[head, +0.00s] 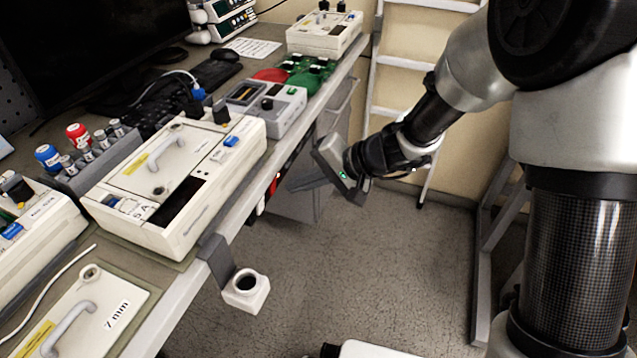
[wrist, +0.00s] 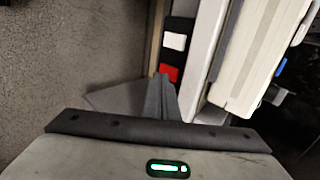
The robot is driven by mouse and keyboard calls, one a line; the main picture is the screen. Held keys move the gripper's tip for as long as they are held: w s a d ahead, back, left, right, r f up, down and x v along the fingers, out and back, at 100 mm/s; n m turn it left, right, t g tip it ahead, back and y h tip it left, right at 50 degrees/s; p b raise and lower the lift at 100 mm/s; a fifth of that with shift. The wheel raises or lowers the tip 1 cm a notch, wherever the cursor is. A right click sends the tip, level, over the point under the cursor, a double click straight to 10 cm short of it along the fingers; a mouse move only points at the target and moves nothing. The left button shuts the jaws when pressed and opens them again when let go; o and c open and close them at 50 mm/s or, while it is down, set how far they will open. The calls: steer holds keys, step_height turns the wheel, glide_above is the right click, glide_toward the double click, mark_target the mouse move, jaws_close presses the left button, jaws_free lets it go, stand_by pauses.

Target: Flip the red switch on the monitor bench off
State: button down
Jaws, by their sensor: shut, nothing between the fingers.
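In the wrist view, the red switch (wrist: 168,73) sits on a dark strip beside a white switch (wrist: 175,41), along the bench's front edge. In the head view, a small red patch at the bench front (head: 274,186) appears to be the same switch, mostly hidden below the edge. My gripper (head: 287,187) is shut and empty, its fingers pointing toward the bench front. In the wrist view the grey fingertips (wrist: 160,86) appear just beside the red switch, partly overlapping its near end. I cannot tell whether they touch it, or which way the switch is set.
The bench (head: 228,215) carries a large cream pump (head: 190,215), a smaller grey device (head: 285,112) and another pump at the back (head: 325,35). A white cup-shaped holder (head: 246,290) juts from the bench front. A ladder (head: 405,62) stands behind my arm.

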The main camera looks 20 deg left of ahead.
mark_target(274, 183)
steer(key=shift+w+a+r, duration=0.1)
steer(key=shift+a+r, duration=0.1)
steer(key=shift+a, duration=1.05)
steer(key=shift+a+r+h+p, duration=0.3)
steer(key=shift+r+p, duration=0.15)
steer(key=shift+p, duration=0.35)
steer(key=shift+f, duration=0.35)
steer(key=shift+r, duration=0.1)
